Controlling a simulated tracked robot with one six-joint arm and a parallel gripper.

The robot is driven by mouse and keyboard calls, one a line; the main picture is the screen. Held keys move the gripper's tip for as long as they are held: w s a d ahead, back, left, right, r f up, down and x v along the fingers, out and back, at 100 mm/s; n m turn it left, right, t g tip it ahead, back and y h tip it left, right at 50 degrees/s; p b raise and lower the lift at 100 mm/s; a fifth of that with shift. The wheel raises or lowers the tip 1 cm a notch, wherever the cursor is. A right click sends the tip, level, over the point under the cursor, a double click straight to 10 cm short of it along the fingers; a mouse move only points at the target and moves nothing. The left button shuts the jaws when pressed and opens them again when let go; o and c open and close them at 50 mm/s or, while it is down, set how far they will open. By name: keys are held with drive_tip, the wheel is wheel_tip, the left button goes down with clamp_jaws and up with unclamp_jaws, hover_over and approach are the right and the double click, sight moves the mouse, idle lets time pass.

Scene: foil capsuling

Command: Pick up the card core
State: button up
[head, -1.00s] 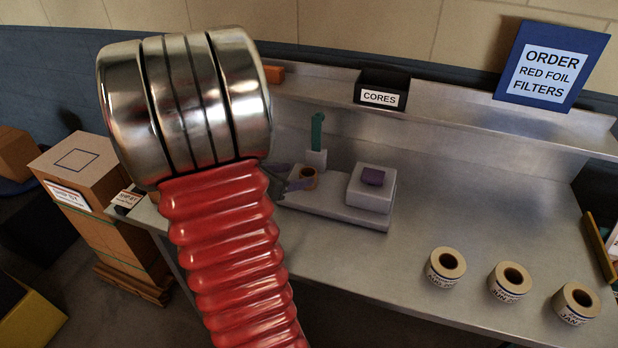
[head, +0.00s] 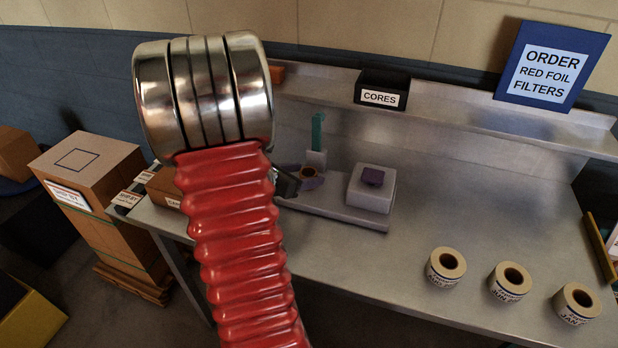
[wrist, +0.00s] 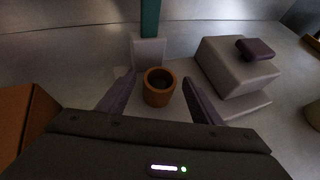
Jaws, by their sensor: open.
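The card core (wrist: 160,87) is a short brown open tube standing upright on the pale fixture, in front of the green post's base in the wrist view. In the head view the core (head: 307,173) is small and partly hidden by my gripper. My gripper (wrist: 159,78) is open, with one purple finger on each side of the core and a gap between each finger and its wall. In the head view my gripper (head: 296,181) shows only in part behind my red arm.
A pale block with a purple knob (head: 372,188) stands close right of the core, and a green post (head: 317,132) behind it. A cardboard box (head: 165,187) lies to the left. Several tape-like rolls (head: 446,267) stand at the right front. A CORES bin (head: 383,91) sits on the shelf.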

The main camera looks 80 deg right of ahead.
drive_tip(key=shift+c, duration=0.2)
drive_tip(key=c, duration=1.1)
drive_tip(key=shift+r, duration=0.15)
wheel_tip(320, 180, up, 10)
drive_tip(key=shift+f, duration=0.1)
idle(0.5)
